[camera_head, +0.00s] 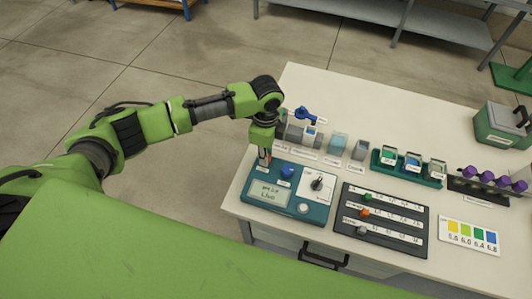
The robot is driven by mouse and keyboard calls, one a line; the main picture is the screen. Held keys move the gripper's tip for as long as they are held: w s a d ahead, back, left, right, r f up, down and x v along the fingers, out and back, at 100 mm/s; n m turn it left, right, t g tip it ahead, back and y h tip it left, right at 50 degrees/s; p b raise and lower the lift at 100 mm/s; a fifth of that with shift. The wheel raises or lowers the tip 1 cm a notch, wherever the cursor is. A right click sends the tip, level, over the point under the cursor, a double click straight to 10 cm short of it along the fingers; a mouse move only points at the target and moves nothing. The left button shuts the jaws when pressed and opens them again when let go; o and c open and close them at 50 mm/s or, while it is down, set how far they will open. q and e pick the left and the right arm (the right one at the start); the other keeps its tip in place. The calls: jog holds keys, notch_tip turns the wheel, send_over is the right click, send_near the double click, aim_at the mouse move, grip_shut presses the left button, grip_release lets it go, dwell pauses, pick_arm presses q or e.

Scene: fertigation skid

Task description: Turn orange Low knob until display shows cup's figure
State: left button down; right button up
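A blue meter box (315,212) stands at the table's left front. Its grey display (268,193) carries dark text too small to read surely. A blue knob (287,172) stands behind the display, and a black selector knob (317,184) sits on a white plate. My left gripper (264,160) points down at the box's back left corner, left of the blue knob. A little orange shows at its fingertips, where the orange knob is mostly hidden. I cannot tell whether the fingers grip it. Cups with labels (412,161) stand in a green rack. My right gripper is out of view.
A black slider board (380,246) with green, orange and grey sliders lies right of the meter. A colour chart (469,236), purple-capped bottles (486,178) and a green case (503,126) are farther right. Grey and clear containers (337,143) stand behind.

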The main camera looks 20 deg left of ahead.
pick_arm(q)
jog(key=shift+m, duration=0.3)
jog(key=m+p, duration=0.1)
jog(key=m, duration=0.1)
jog(key=shift+m, duration=0.3)
jog(key=shift+m+p, duration=0.4)
jog(key=shift+m, duration=1.8)
jog(key=c, duration=1.8)
grip_release()
jog(key=shift+r, duration=0.15)
notch_tip(320, 180, up, 12)
jog(key=shift+f, duration=0.1)
